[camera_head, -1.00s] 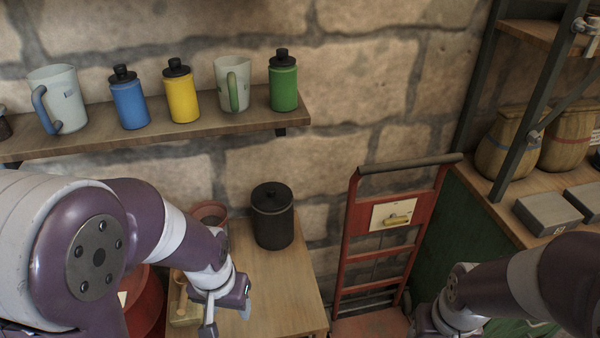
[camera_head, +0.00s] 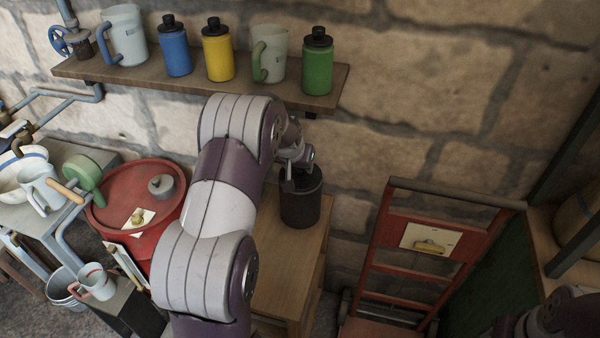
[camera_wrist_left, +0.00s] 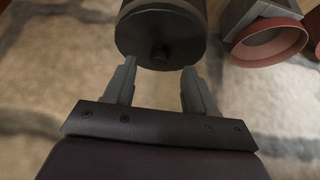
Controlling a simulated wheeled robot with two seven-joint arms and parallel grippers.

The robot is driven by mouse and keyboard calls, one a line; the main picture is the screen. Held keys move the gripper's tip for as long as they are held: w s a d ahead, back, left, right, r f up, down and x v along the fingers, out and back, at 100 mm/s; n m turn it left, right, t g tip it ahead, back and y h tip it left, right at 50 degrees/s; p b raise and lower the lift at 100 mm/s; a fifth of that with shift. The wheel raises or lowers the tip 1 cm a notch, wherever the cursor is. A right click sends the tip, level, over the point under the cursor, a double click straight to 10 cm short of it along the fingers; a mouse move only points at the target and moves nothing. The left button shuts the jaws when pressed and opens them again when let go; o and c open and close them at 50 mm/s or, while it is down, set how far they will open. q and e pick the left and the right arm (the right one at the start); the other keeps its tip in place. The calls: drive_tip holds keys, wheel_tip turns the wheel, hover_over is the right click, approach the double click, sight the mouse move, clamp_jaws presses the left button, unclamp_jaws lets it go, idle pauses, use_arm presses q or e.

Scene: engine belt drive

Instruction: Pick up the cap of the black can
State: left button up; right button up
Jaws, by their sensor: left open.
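The black can (camera_head: 301,206) stands upright on the wooden table below the shelf. Its cap is mostly hidden behind my left gripper (camera_head: 296,178) in the head view. In the left wrist view the can (camera_wrist_left: 163,12) is seen from its top end, with the round dark cap (camera_wrist_left: 140,45) and its small central knob facing the camera. My left gripper (camera_wrist_left: 160,78) is open and empty, its fingertips to either side of the cap's near edge; whether they touch is unclear. My right gripper is out of sight; only part of that arm shows at lower right.
A wooden shelf (camera_head: 130,77) above holds blue, yellow and green bottles and jugs. A red drum (camera_head: 118,212) stands left of my left arm. A red hand truck (camera_head: 386,240) stands right of the table.

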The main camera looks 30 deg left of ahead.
sight(301, 173)
use_arm(q)
drive_tip(key=x, duration=0.3)
drive_tip(key=shift+w+d, duration=0.1)
drive_tip(key=shift+d, duration=0.05)
drive_tip(key=shift+r, duration=0.1)
drive_tip(key=shift+c, duration=0.7)
clamp_jaws()
